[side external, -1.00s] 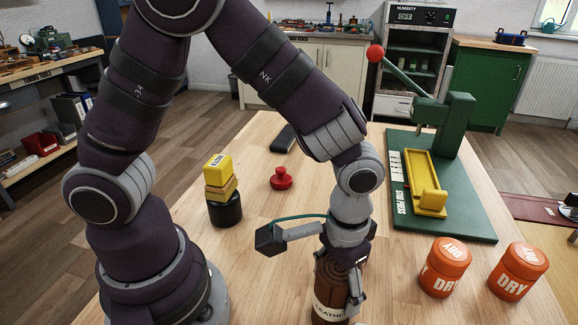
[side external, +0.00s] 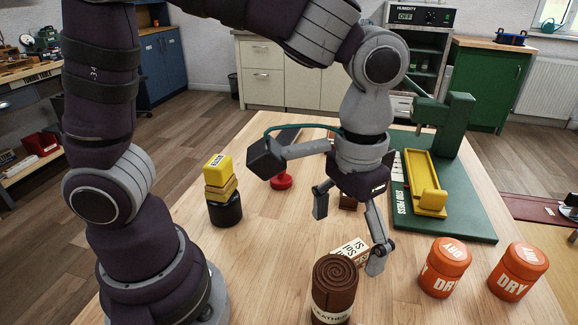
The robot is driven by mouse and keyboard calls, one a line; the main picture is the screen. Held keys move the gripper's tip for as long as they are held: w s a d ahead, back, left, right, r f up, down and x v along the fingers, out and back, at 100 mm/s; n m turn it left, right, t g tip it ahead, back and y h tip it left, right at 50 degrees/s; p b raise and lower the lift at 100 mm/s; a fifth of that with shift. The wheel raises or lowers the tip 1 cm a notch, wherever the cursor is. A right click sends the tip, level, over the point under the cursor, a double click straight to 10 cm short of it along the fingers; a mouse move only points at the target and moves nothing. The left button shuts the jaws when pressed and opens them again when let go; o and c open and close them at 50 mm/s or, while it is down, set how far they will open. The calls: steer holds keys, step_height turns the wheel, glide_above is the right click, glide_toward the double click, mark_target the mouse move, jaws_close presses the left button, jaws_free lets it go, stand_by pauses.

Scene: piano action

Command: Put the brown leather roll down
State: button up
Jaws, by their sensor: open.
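The brown leather roll (side external: 335,280) stands upright on the wooden table near the front edge of the side external view, its spiral end facing up and a pale "LEATHER" label low on its side. My gripper (side external: 347,243) is open and empty, above and behind the roll in the picture. Its two fingers are spread apart and point down. They look clear of the roll.
A pale lettered block (side external: 351,252) lies just behind the roll. Orange "DRY" jars (side external: 445,268) (side external: 518,272) stand to the right. The green stud press (side external: 440,185) is behind them. A yellow-topped stack (side external: 222,190) and a red knob (side external: 281,182) stand left.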

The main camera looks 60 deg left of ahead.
step_height(320, 180, up, 2)
steer(key=shift+r, duration=0.25)
steer(key=s+a+r+t, duration=0.2)
steer(key=a+t, duration=0.3)
steer(key=a, duration=0.6)
steer(key=shift+s+a+r, duration=0.15)
steer(key=shift+s+r, duration=0.25)
steer(key=shift+s, duration=0.3)
steer(key=shift+s+a+f+t, duration=0.1)
steer(key=shift+s+a+t, duration=0.1)
steer(key=shift+a+t, duration=0.1)
steer(key=c, duration=0.4)
steer(key=shift+d, duration=0.1)
